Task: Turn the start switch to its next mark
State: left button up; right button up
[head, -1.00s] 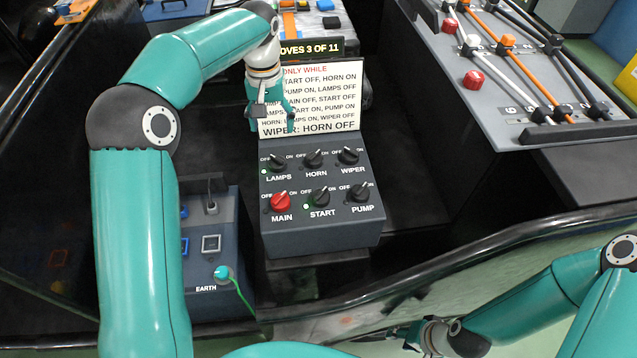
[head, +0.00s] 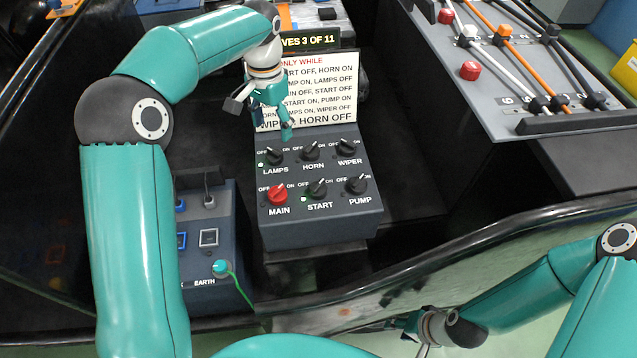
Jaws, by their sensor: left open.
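The start switch (head: 317,188) is a black knob in the middle of the front row on the grey switch box (head: 320,230). Its pointer tilts up and right, toward the ON side, and a small green light glows at its left. My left gripper (head: 272,127) is open and empty above the back of the box, in front of the sign, apart from every knob. My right gripper (head: 402,327) is low at the bottom right, far from the box; its fingers are too small to read.
The red main knob (head: 277,195) and pump knob (head: 356,185) flank the start switch. The lamps (head: 274,156), horn (head: 311,151) and wiper (head: 346,148) knobs stand behind. The rule sign (head: 325,95) is partly hidden. A dark rail (head: 480,225) runs in front.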

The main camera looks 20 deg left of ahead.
pick_arm(q)
jog(key=s+d+r+m, duration=0.3)
jog(key=d+m, duration=0.3)
jog(key=d, duration=0.2)
jog(key=m, duration=0.1)
send_near(319, 185)
jog(key=shift+t, duration=0.3)
jog(key=f+b, duration=0.1)
jog(key=f, duration=0.4)
jog(key=f+b, duration=0.1)
jog(key=f, duration=0.4)
jog(key=shift+s, duration=0.2)
jog(key=c, duration=1.1)
jog(key=shift+c, duration=0.2)
